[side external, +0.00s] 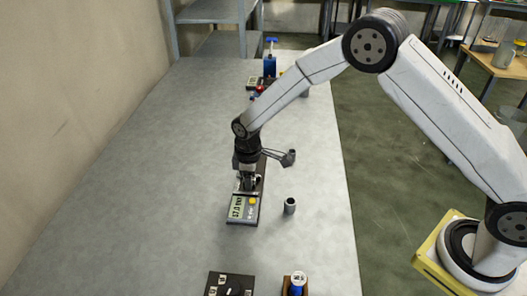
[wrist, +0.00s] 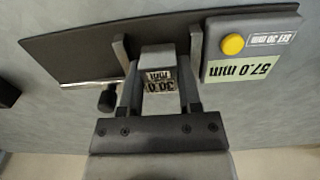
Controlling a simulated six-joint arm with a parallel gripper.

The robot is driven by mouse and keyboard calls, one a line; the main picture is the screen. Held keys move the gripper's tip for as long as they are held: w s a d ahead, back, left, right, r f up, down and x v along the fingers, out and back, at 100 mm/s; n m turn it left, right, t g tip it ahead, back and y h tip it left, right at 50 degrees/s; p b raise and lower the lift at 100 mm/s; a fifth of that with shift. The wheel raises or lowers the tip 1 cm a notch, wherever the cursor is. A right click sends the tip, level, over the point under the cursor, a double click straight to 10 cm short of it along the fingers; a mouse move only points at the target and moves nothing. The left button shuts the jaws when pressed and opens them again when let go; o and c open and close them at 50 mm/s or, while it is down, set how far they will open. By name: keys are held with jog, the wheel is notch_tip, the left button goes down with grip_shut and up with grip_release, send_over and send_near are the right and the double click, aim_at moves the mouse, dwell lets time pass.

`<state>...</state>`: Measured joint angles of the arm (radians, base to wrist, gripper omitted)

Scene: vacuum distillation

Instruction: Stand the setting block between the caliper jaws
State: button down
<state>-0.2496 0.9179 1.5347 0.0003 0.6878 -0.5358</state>
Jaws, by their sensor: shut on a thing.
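The setting block (wrist: 157,61) is a small grey block with a label reading "30.0 mm". My gripper (wrist: 160,88) is shut on it, one finger on each side. The caliper (wrist: 70,45) has a dark flat base, two upright grey jaws and a display box (wrist: 240,60) reading 57.0 mm. In the wrist view the block appears between the left jaw (wrist: 121,52) and the right jaw (wrist: 196,50), with a gap to each. Whether its bottom touches the base is hidden. In the side view my gripper (side external: 246,184) is low over the caliper, behind its display (side external: 238,207).
The display box has a yellow button (wrist: 233,44) and a "SET 30 mm" label. A small grey cylinder (side external: 290,205) stands right of the caliper. A dark panel (side external: 230,284) and a blue item (side external: 297,283) are at the front. The table's left side is clear.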

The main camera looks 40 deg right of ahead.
jog(key=shift+f, duration=0.6)
dwell(0.8)
jog(key=shift+c, duration=1)
grip_release()
jog(key=shift+c, duration=0.6)
jog(key=shift+o, duration=0.3)
jog(key=shift+s+a, duration=0.1)
jog(key=shift+r, duration=0.8)
jog(key=shift+c, duration=0.3)
jog(key=o, duration=0.3)
jog(key=shift+r, duration=2.7)
